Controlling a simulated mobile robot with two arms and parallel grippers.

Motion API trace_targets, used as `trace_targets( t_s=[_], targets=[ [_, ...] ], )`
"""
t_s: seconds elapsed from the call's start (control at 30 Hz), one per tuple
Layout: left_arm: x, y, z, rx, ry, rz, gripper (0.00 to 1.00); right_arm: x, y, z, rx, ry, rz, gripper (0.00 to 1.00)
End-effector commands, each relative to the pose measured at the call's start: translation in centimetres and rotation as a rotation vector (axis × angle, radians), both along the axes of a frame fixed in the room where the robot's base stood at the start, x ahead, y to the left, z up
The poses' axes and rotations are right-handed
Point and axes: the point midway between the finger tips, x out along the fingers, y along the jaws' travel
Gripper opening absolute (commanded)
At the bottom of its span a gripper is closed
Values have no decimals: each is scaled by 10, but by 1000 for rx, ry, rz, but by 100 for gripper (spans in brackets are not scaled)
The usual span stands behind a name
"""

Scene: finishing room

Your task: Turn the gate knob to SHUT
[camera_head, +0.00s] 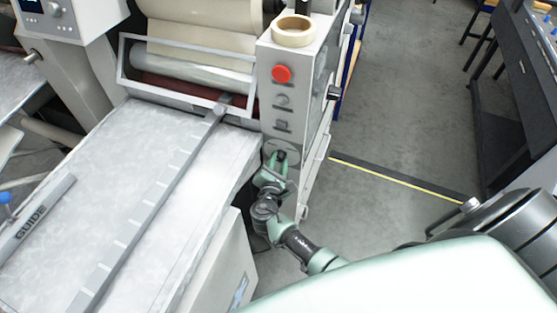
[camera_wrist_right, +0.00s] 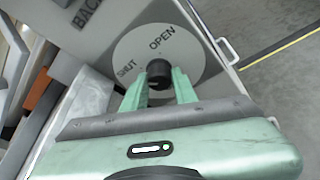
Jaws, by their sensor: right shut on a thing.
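The gate knob (camera_wrist_right: 159,73) is a small black cylinder on a round light dial plate (camera_wrist_right: 190,58) marked SHUT at its left and OPEN at its upper middle in the right wrist view. My right gripper (camera_wrist_right: 160,82) has its two green fingers on either side of the knob and is shut on it. No pointer on the knob can be made out, so its setting is unclear. In the head view my right gripper (camera_head: 281,158) is at the dial plate (camera_head: 283,145), low on the machine's front panel. My left gripper is not in view.
A red button (camera_head: 282,74) and smaller dark controls sit above the dial. A tape roll (camera_head: 293,31) lies on top of the panel housing. The feed table (camera_head: 95,165) with its guide bar is left of my right arm. Grey floor (camera_head: 390,130) is open to the right.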

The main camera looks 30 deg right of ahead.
Motion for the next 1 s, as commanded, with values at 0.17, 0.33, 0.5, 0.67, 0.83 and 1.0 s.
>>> trace_targets(
  t_s=[0.17, 0.33, 0.5, 0.67, 0.83, 1.0],
  targets=[
    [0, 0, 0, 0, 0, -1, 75, 0, 0, 0, -3, 2, 2, 0],
    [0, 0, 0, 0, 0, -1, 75, 0, 0, 0, -3, 2, 2, 34],
    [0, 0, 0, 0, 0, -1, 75, 0, 0, 0, -2, 2, 1, 49],
    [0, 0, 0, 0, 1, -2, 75, 0, 0, 0, -2, 1, 1, 49],
    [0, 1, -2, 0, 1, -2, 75, -8, 6, 1, 0, 0, 1, 49],
    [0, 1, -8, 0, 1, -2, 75, -31, 23, 7, 2, 1, 2, 49]
  ],
)
